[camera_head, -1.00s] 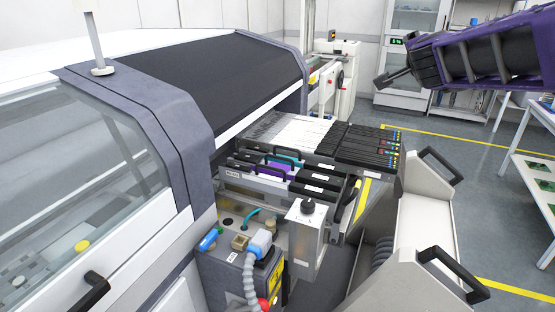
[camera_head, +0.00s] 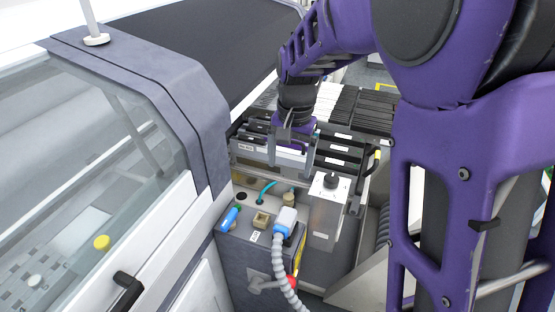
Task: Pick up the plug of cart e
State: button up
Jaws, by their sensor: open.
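A light grey and blue plug (camera_head: 285,220) with a grey corrugated hose (camera_head: 286,268) sits on top of a dark connector box (camera_head: 247,262) at the front of the feeder trolley. No letter marking the cart can be read. My gripper (camera_head: 287,165) points down over the feeder handles, behind and above the plug. Its two fingers are apart with nothing seen between them. It does not touch the plug.
Black feeders with handles (camera_head: 340,150) lie behind. The machine housing (camera_head: 180,95) rises at left.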

aim_at(286, 215)
jog(key=shift+g, duration=0.4)
jog(key=f, duration=0.4)
jog(key=s+f+b, duration=0.1)
jog(key=f, duration=0.8)
jog(key=shift+s+d, duration=0.1)
jog(key=shift+s, duration=0.1)
jog(key=shift+s+a+f+b, duration=0.1)
jog(key=shift+a+f+b, duration=0.1)
jog(key=shift+f, duration=1.15)
jog(key=shift+s+a+f+b, duration=0.1)
jog(key=shift+a+f+b, duration=0.1)
jog(key=shift+f, duration=1.1)
jog(key=shift+c, duration=0.2)
grip_shut()
jog(key=shift+r, duration=0.1)
